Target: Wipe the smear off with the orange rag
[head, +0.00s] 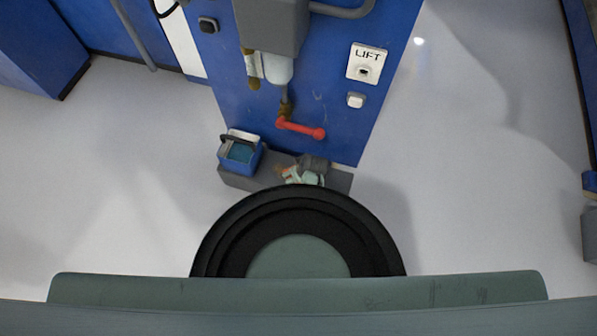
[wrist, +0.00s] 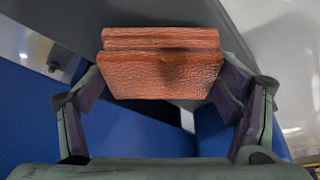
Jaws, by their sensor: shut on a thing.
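The orange rag (wrist: 160,72) is a folded, textured block between the two fingers of my gripper (wrist: 160,90) in the wrist view. The fingers press on its left and right ends. In the head view my gripper (head: 303,176) is small, low in front of the blue panel (head: 330,130), and mostly hidden behind my own arm. Only a bit of orange shows beside it. A faint pale curved mark (head: 318,96) is on the blue panel above the red handle; I cannot tell if it is the smear. No other smear is clear.
A red valve handle (head: 301,128) sticks out of the panel above my gripper. A blue bucket (head: 240,153) stands on a grey step (head: 238,180) at left. A grey box (head: 270,25) with pipes is above. A LIFT button plate (head: 366,63) is at right. Pale floor (head: 470,150) is clear at right.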

